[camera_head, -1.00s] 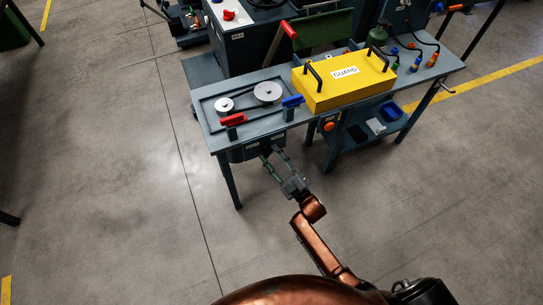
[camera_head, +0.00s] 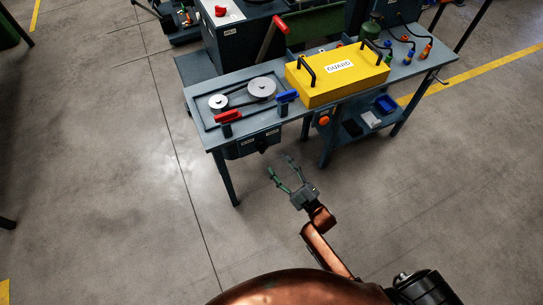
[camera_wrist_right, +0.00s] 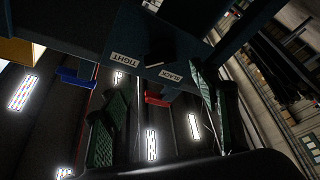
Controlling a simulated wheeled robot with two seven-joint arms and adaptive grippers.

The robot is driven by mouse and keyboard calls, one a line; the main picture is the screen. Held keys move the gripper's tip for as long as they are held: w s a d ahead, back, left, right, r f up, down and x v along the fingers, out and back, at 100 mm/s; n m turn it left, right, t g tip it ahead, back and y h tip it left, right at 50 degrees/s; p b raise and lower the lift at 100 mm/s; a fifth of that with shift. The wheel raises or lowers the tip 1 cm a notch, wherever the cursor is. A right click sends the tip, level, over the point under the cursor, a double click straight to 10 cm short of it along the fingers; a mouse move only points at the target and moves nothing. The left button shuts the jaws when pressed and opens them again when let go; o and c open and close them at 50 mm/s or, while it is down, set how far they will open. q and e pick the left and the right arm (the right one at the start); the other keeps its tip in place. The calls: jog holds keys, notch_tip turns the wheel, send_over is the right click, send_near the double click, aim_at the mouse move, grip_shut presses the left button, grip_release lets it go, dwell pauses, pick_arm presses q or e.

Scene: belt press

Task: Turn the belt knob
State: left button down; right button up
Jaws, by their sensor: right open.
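The belt knob (camera_wrist_right: 158,56) is a dark knob between the labels TIGHT and SLACK, seen in the right wrist view. It is on a dark panel (camera_head: 252,148) under the left front edge of the workbench; in the head view the knob is too small to make out clearly. My right gripper (camera_head: 279,164) is open and empty, in front of and below this panel, apart from it. In the right wrist view its green-padded fingers (camera_wrist_right: 160,85) stand wide apart, with the knob beyond their tips. My left gripper is not in view.
The workbench (camera_head: 222,138) carries two grey pulleys (camera_head: 262,88) with a belt, a red handle (camera_head: 228,117), a blue handle (camera_head: 287,97) and a yellow guard (camera_head: 338,85). A lower shelf (camera_head: 352,134) holds a blue bin (camera_head: 386,104). The floor before the bench is clear.

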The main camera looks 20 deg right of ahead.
jog(key=shift+v, duration=2.2)
jog(key=s+d+f+m+g+h, duration=0.25)
jog(key=s+f, duration=0.25)
jog(key=f, duration=0.4)
jog(key=s+d+f+m+g+h, duration=0.2)
jog(key=s+f+m+g, duration=0.15)
jog(key=f, duration=0.55)
jog(key=s+d+f+m+g+h, duration=0.2)
jog(key=s+f+g, duration=0.2)
jog(key=s+f, duration=0.3)
jog(key=s+d+f+m+g, duration=0.15)
jog(key=s+f+g, duration=0.35)
jog(key=s+f, duration=0.65)
pick_arm(q)
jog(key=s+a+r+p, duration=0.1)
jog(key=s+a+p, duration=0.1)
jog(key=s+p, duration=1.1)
jog(key=p, duration=0.4)
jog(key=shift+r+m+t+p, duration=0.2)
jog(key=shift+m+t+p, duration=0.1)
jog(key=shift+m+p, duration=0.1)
pick_arm(e)
jog(key=s+m+g, duration=0.2)
jog(key=s+g, duration=0.2)
jog(key=s, duration=2.7)
jog(key=shift+d+r+g, duration=0.25)
jog(key=shift+d+g, duration=0.15)
jog(key=shift+d, duration=0.1)
